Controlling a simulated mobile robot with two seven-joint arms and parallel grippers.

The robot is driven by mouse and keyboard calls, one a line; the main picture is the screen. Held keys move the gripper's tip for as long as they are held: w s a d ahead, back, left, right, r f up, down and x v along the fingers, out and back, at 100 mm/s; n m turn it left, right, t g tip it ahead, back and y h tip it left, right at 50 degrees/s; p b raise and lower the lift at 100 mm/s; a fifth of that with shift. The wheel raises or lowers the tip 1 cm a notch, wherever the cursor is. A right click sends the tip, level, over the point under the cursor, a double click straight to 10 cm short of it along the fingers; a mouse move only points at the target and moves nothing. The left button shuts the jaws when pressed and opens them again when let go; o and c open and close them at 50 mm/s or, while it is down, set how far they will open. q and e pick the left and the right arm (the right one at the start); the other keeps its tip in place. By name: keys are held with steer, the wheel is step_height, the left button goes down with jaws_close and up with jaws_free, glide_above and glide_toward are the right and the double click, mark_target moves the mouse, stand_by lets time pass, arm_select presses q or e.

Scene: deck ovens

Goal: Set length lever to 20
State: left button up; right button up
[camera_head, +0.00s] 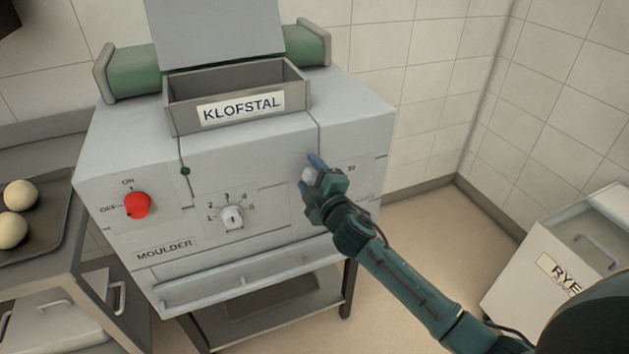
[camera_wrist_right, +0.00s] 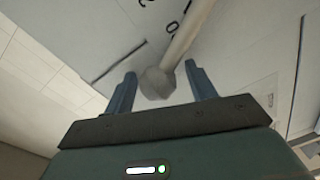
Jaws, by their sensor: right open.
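The grey moulder (camera_head: 250,165) stands in the middle of the head view. My right gripper (camera_head: 311,168) is at the right part of its front panel and covers most of the lever and its scale there. In the right wrist view the lever (camera_wrist_right: 187,38) is a pale rod ending in a faceted knob (camera_wrist_right: 157,83). The knob lies between the two open fingers of my right gripper (camera_wrist_right: 161,88), with gaps visible at both sides. The lever's setting cannot be read. My left gripper is out of view.
The moulder's front also has a red on-off knob (camera_head: 137,205) and a numbered dial (camera_head: 232,217). A tray with dough balls (camera_head: 45,240) is at left. A rye bin (camera_head: 548,262) stands at right.

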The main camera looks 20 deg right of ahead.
arm_select(q)
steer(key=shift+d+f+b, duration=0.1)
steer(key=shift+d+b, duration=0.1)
steer(key=shift+b, duration=0.4)
arm_select(e)
steer(key=s+d, duration=0.1)
steer(key=s, duration=1.2)
steer(key=shift+d+r, duration=0.25)
steer(key=shift+r, duration=0.1)
arm_select(q)
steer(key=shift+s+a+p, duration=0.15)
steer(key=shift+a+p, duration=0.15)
steer(key=shift+p, duration=0.5)
arm_select(e)
steer(key=s+a+f+m+g, duration=0.2)
steer(key=s+f+m+g, duration=0.1)
steer(key=s+f+m, duration=0.3)
steer(key=s+a+f+m+g+y, duration=0.1)
steer(key=s+a+f+m+g, duration=0.2)
steer(key=s+f+m, duration=0.3)
steer(key=s+f, duration=0.5)
steer(key=shift+s+f+g+y, duration=0.2)
steer(key=shift+f+g+y, duration=0.1)
steer(key=shift+f+g, duration=0.1)
